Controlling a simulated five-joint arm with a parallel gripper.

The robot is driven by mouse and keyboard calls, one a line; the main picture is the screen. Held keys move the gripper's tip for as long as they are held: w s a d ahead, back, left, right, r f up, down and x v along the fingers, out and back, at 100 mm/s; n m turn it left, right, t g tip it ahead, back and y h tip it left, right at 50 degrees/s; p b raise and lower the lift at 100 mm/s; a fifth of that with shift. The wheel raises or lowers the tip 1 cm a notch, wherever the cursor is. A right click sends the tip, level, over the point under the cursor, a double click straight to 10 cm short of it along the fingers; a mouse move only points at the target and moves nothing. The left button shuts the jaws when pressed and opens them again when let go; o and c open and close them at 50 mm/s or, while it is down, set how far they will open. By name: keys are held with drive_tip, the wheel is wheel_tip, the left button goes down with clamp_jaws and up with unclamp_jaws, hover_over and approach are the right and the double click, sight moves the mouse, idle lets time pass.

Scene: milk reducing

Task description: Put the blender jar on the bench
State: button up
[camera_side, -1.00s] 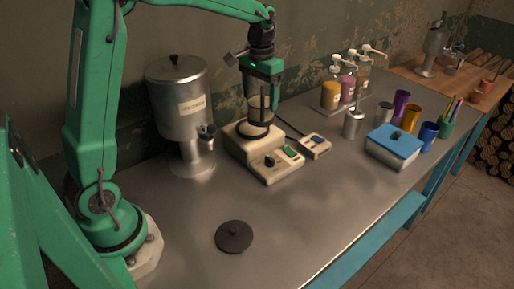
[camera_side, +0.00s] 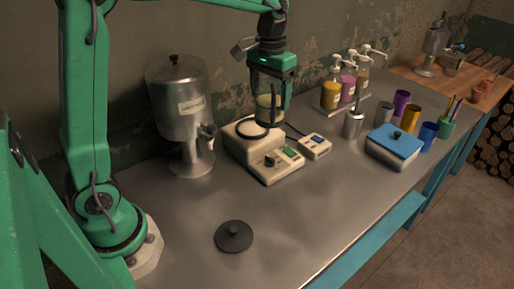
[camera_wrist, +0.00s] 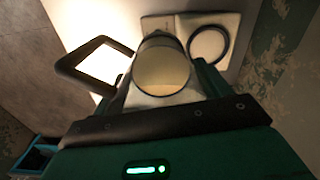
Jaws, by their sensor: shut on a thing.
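My gripper (camera_side: 271,98) is shut on the blender jar (camera_side: 264,107), a clear jar with pale cream contents. In the wrist view the jar (camera_wrist: 163,68) sits between my fingers, with its dark handle (camera_wrist: 88,68) out to the left. The cream blender base (camera_side: 268,160) stands on the metal bench (camera_side: 190,225). The jar appears lifted, and in the wrist view it is off to one side of the ring on the base (camera_wrist: 208,44). The exact gap below the jar is hard to tell. A dark round lid (camera_side: 233,237) lies on the bench in front.
A metal dispenser (camera_side: 181,105) stands left of the base. A small control box (camera_side: 314,146) lies at its right. Pump bottles (camera_side: 347,90), a metal shaker (camera_side: 352,124), a blue-lidded box (camera_side: 394,146) and coloured cups (camera_side: 411,119) fill the right. The front middle of the bench is clear.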

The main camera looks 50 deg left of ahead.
drive_tip(key=s+d+f+m, duration=0.1)
drive_tip(key=s+d+f, duration=0.3)
drive_tip(key=s+d, duration=0.55)
drive_tip(key=s+d+f+m, duration=0.1)
drive_tip(key=s+d+f, duration=0.2)
drive_tip(key=s+d, duration=0.7)
drive_tip(key=w+a+f, duration=0.6)
drive_tip(key=w+f, duration=0.1)
drive_tip(key=w, duration=0.3)
drive_tip(key=shift+a, duration=0.25)
drive_tip(key=shift+f, duration=0.15)
drive_tip(key=shift+f, duration=1.95)
drive_tip(key=shift+f, duration=0.1)
drive_tip(key=o, duration=1.2)
